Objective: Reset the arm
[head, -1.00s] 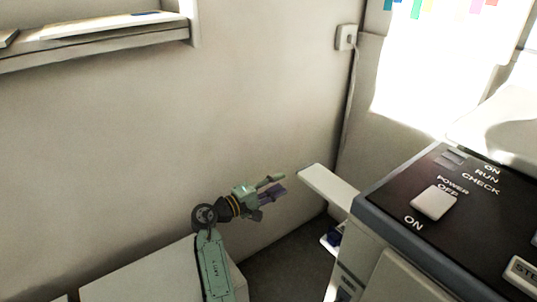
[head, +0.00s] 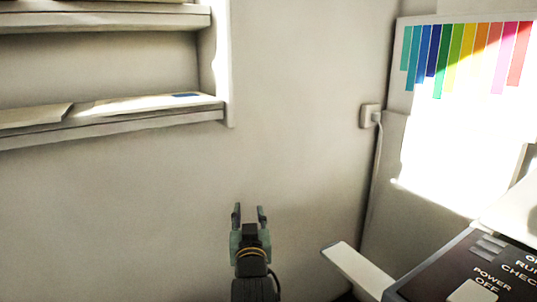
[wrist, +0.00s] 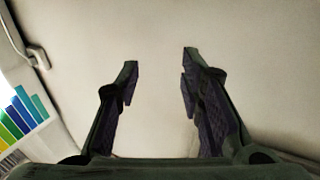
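My gripper (head: 249,212) is at the bottom middle of the head view, pointing up in the picture with the pale wall behind it. Its two fingers stand apart with nothing between them. In the wrist view my gripper (wrist: 160,65) also shows spread fingers, with only bare wall (wrist: 155,30) beyond the tips. The task names no other object.
A machine with a dark panel (head: 450,275) and a pale tray (head: 358,270) stands at the lower right. Shelves (head: 120,122) with papers are at upper left. A wall socket (head: 370,116) with a cable and a colour chart (head: 465,55) are at right.

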